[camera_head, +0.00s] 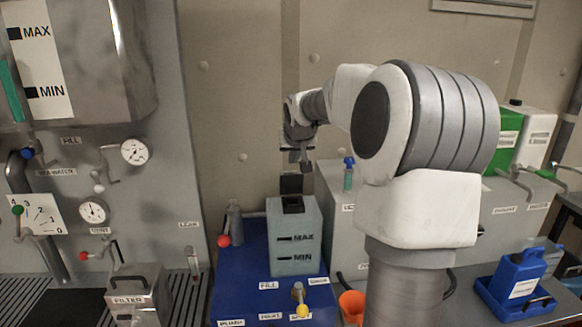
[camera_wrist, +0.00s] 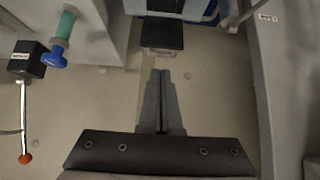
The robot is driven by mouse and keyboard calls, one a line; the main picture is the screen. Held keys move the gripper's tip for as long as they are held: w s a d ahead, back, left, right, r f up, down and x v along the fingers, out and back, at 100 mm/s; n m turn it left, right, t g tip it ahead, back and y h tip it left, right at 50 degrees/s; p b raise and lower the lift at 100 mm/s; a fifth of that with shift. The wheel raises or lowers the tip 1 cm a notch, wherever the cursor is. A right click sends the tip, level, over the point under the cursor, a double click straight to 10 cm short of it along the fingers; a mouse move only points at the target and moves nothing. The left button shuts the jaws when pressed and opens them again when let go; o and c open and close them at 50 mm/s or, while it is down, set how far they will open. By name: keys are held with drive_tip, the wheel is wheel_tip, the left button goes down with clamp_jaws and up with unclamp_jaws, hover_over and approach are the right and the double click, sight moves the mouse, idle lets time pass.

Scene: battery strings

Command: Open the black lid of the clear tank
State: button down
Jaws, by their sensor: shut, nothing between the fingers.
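The clear tank (camera_head: 294,250), pale grey with MAX and MIN marks, stands on a blue base. Its top shows a dark square opening (camera_head: 293,204). The black lid (camera_head: 291,184) appears raised, standing up behind the opening. In the wrist view the black lid (camera_wrist: 162,34) shows near the top centre, just beyond my fingertips. My gripper (camera_head: 304,166) is above and slightly behind the lid in the head view, with a small gap seeming to separate them. In the wrist view my gripper (camera_wrist: 160,72) has its fingers together, with nothing between them.
A blue-knobbed green tube (camera_head: 348,174) stands right of the tank on a grey cabinet. The wall is close behind.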

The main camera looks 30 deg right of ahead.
sight(291, 172)
drive_tip(key=p+x, duration=0.1)
drive_tip(key=x, duration=0.6)
drive_tip(key=shift+w+f, duration=0.1)
drive_tip(key=shift+f, duration=0.05)
drive_tip(key=w, duration=0.1)
drive_tip(key=w+d+b, duration=0.1)
drive_tip(key=w+f, duration=0.1)
drive_tip(key=shift+d, duration=0.3)
idle(0.4)
drive_tip(key=s+a+r, duration=0.2)
drive_tip(key=s+r, duration=0.3)
drive_tip(key=r, duration=0.7)
drive_tip(key=shift+a+r, duration=0.25)
drive_tip(key=shift+r, duration=0.15)
